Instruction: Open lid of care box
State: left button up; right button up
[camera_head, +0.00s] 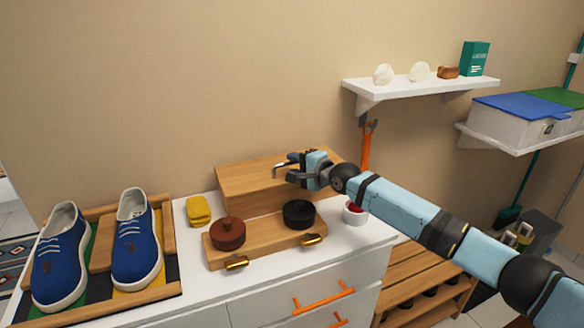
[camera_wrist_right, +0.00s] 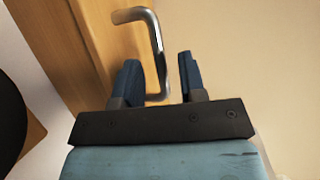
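The care box (camera_head: 240,177) is a light wooden box on the white cabinet, against the wall. Its lid appears down. A bent metal handle (camera_wrist_right: 154,40) stands out from the wood in the right wrist view. My right gripper (camera_head: 288,171) is over the right part of the box, at the handle. In the right wrist view its two dark blue fingers (camera_wrist_right: 159,76) are apart, with the handle's bar between them and a gap on both sides. The gripper hides part of the box in the head view. My left gripper is out of view.
In front of the box, a wooden tray (camera_head: 268,245) holds a brown tin (camera_head: 227,234), a black tin (camera_head: 299,215) and brass-coloured handles. A yellow item (camera_head: 199,210) and blue shoes (camera_head: 136,243) are left. A white bowl (camera_head: 355,213) is right. A shelf (camera_head: 420,86) hangs above right.

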jog(key=shift+w+a+f, duration=0.15)
jog(key=shift+w+a, duration=0.15)
jog(key=shift+w, duration=0.05)
jog(key=shift+w+a, duration=0.15)
jog(key=shift+w, duration=0.05)
grip_shut()
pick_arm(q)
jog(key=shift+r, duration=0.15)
